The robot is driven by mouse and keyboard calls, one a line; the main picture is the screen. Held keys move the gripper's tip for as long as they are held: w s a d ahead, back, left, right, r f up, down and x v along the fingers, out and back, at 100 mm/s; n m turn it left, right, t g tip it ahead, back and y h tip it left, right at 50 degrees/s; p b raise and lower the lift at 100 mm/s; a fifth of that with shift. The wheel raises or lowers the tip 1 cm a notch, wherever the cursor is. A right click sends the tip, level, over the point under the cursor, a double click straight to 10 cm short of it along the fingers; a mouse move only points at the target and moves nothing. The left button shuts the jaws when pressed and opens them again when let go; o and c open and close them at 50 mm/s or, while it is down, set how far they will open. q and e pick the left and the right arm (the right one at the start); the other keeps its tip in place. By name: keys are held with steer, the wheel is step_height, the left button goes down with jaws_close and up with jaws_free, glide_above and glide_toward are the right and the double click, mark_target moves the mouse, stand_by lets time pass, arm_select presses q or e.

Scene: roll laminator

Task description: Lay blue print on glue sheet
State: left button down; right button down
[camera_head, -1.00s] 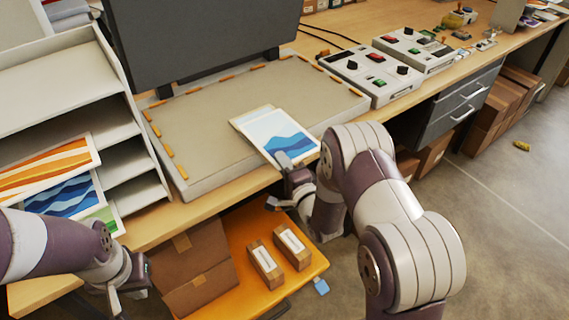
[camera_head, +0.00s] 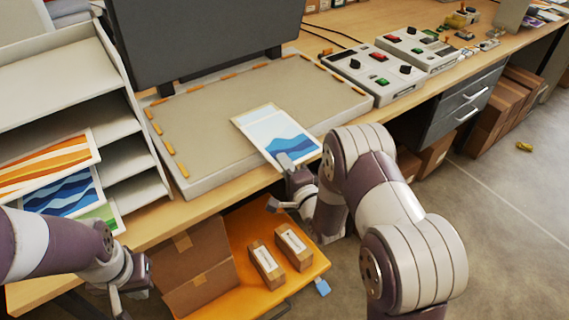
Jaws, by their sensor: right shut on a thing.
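The blue print (camera_head: 284,137), pale with dark blue waves, is at the front right of the grey laminator bed. It overlaps a cream-edged sheet, seemingly the glue sheet (camera_head: 244,117), whose border shows at the far left edge; most of it is hidden beneath the print. I cannot tell whether the two touch everywhere. My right gripper (camera_head: 286,163) is shut on the print's front edge. My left gripper (camera_head: 128,290) is open and empty at the lower left, in front of the table and away from the sheets.
The laminator bed (camera_head: 215,125) has orange tabs along its edges and free room left of the sheets. A dark panel (camera_head: 200,40) stands behind it. Control boxes (camera_head: 375,75) are to the right. A paper rack (camera_head: 65,100) with prints stands left. Small boxes (camera_head: 267,262) lie on an orange shelf below.

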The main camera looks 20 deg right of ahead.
steer(key=c, duration=1.2)
jaws_free()
steer(key=s, duration=0.4)
steer(key=s+d+b, duration=0.1)
steer(key=s, duration=0.3)
steer(key=s+d, duration=0.1)
steer(key=s, duration=0.3)
steer(key=shift+s+d, duration=0.15)
steer(key=shift+s, duration=0.1)
